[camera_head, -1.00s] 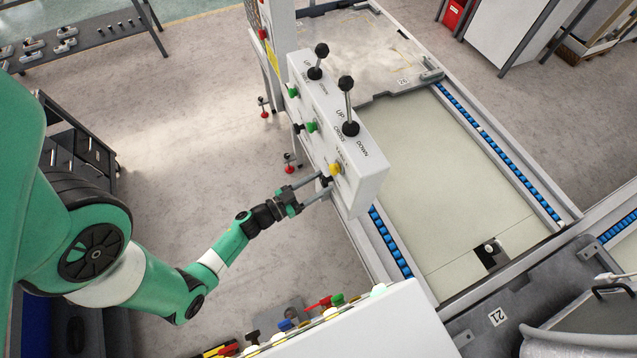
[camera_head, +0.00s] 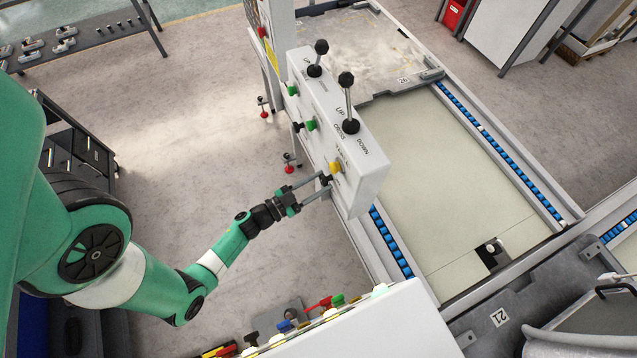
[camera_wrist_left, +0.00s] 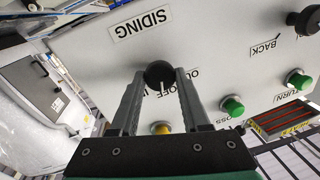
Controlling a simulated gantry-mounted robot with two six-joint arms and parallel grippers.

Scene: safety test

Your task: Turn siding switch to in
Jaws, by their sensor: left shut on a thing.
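The siding switch is a round black knob (camera_wrist_left: 159,75) on the front of a white control box (camera_head: 372,187). The "SIDING" label (camera_wrist_left: 141,24) stands beside it in the left wrist view. "OUT", "OFF" and part of another label show by the knob, partly hidden by the fingers. A light mark shows on the knob. My left gripper (camera_head: 322,187) is at the lower end of the box's front face, and its two fingers (camera_wrist_left: 161,86) are shut on the knob from both sides. My right gripper is in neither view.
A yellow button (camera_head: 335,167) and green buttons (camera_head: 312,124) sit on the same face. Two black-balled levers (camera_head: 347,80) rise from the box top. A conveyor with blue rollers (camera_head: 392,245) runs behind the box. Another white panel (camera_head: 375,325) with coloured controls stands in front.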

